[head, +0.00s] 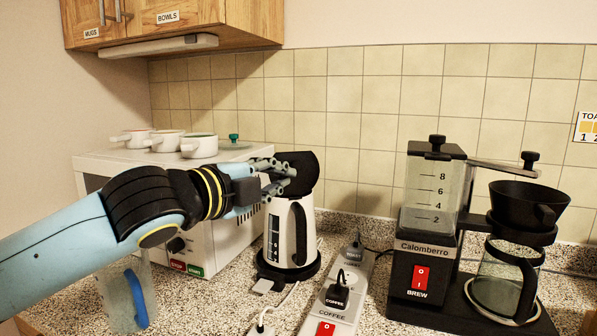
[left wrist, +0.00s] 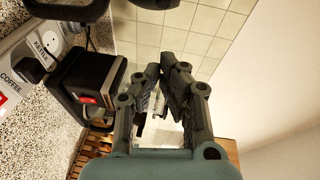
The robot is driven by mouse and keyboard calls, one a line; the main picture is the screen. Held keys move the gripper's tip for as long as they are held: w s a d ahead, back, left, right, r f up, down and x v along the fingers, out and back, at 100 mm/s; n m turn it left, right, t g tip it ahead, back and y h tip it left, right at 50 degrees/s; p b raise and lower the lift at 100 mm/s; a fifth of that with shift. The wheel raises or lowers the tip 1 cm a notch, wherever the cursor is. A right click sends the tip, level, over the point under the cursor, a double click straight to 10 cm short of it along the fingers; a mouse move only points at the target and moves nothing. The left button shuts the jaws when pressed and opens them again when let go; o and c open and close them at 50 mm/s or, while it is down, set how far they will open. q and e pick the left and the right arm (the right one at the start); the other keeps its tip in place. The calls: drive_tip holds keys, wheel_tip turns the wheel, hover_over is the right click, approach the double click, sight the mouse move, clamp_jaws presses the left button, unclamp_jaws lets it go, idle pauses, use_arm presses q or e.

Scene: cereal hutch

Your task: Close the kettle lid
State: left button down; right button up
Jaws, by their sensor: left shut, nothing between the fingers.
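The kettle (head: 280,236) is white with a black handle and stands upright on its black base (head: 288,274) in the head view. Its black lid (head: 305,170) is raised and stands up above the kettle's top. My left gripper (head: 288,176) is shut and empty, just in front of the lid and above the kettle. I cannot tell whether the fingers touch the lid. The gripper hides part of the lid and the kettle's top. The left wrist view also shows the fingers (left wrist: 166,72) close together. My right gripper is not in view.
A white toaster oven (head: 222,225) with several white bowls on top is behind my left arm. The coffee maker (head: 425,262) stands to the right, with a power strip (head: 343,300) between it and the kettle. A clear container (head: 118,300) with a blue handle is at lower left.

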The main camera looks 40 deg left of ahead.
use_arm(q)
drive_tip(key=w+a+f+p, duration=0.1)
drive_tip(key=w+a, duration=0.1)
drive_tip(key=w, duration=0.7)
drive_tip(key=shift+w+a+f, duration=0.15)
drive_tip(key=shift+a, duration=0.25)
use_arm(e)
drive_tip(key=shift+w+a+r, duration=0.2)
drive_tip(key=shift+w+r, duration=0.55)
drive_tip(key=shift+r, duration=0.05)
use_arm(q)
drive_tip(key=shift+w, duration=0.1)
